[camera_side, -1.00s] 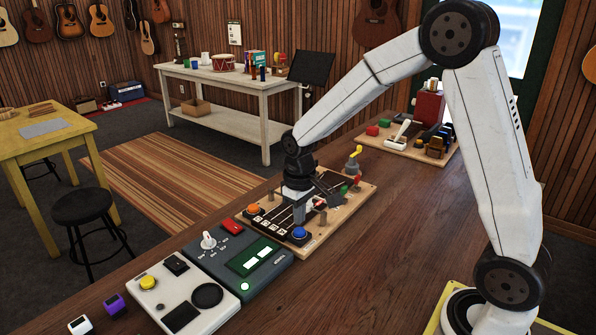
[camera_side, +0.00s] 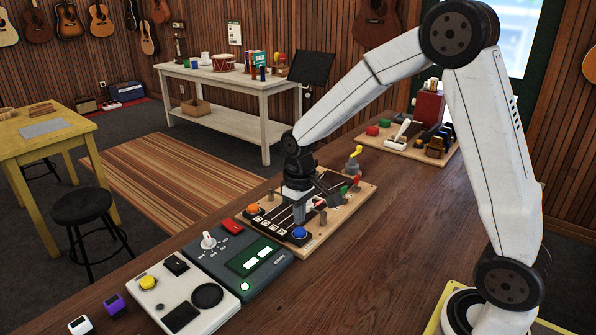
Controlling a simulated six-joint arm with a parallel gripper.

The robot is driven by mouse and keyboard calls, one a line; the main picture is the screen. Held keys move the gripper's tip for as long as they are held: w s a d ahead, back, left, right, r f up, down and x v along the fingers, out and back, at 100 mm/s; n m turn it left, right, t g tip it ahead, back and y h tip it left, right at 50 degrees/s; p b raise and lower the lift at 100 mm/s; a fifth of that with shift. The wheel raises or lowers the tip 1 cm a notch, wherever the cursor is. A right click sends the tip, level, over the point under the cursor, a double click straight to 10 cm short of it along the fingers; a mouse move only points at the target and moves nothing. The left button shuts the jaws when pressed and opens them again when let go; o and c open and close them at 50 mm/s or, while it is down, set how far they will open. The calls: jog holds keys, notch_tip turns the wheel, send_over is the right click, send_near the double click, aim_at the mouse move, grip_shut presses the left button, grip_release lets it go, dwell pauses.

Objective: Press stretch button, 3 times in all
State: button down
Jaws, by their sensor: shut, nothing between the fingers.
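My gripper (camera_side: 299,217) is shut and empty, pointing down over the wooden board (camera_side: 312,250). Its tips are low, just behind a blue button (camera_side: 299,233) in the picture; I cannot tell whether they touch anything. An orange button (camera_side: 253,209) sits at the board's left end, clear of my gripper. I cannot read a label that says which button is the stretch button. The hand hides part of the board's middle and its dark strips.
A dark grey console (camera_side: 272,279) with a white knob and red switch stands left of the board. A pale console (camera_side: 215,316) with a yellow button (camera_side: 148,283) is nearer the camera. A second board (camera_side: 372,146) with levers stands farther back. The counter's right side is clear.

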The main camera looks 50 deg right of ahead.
aim_at(299, 230)
jog(key=shift+f, duration=1.4)
dwell(0.5)
jog(key=shift+r, duration=3.75)
jog(key=s+a+f+t, duration=0.1)
jog(key=s+f, duration=0.1)
jog(key=s, duration=0.2)
jog(key=s+a+f, duration=0.1)
jog(key=s+f, duration=0.1)
jog(key=s, duration=0.2)
jog(key=s+a+f+t, duration=0.1)
jog(key=s+a, duration=0.1)
jog(key=s, duration=0.2)
jog(key=shift+s+f+t, duration=0.2)
jog(key=shift+f+t, duration=0.1)
jog(key=shift+f, duration=0.1)
